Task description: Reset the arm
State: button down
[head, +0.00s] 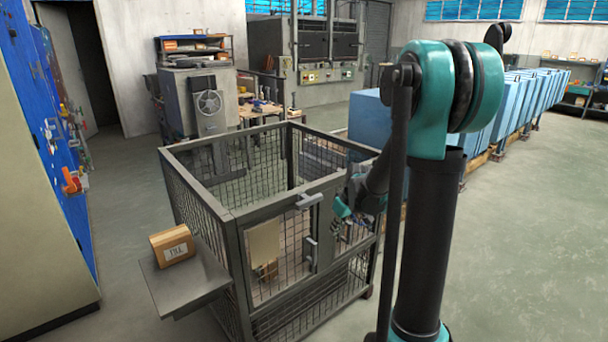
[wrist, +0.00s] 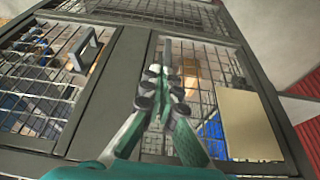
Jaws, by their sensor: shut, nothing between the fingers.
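My gripper (wrist: 165,88) is in the lower middle of the wrist view, its green fingers drawn together with nothing between them. It is in front of the wire-mesh cage (wrist: 110,100), over the latch side of the door; I cannot tell if it touches. In the head view my arm stands on the right and bends down to the cage's front right, where a teal part of my gripper (head: 341,206) shows. The rest of the gripper is hard to make out there.
The cage (head: 232,222) has an open top, a grey bar handle (head: 309,200) and a tan plate (head: 265,243) on its front. A brown box (head: 172,245) rests on its left side shelf (head: 188,282). Blue blocks (head: 368,116) stand behind. Floor at right is clear.

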jog(key=s+d+f+m+h, duration=0.1)
jog(key=s+m, duration=0.2)
jog(key=s, duration=0.9)
jog(key=s+d+m+h, duration=0.1)
jog(key=s+d+m, duration=0.1)
jog(key=s, duration=1)
jog(key=shift+s+d+f+m+t, duration=0.3)
jog(key=shift+f+m, duration=0.05)
jog(key=shift+m, duration=0.35)
jog(key=c, duration=2.2)
grip_release()
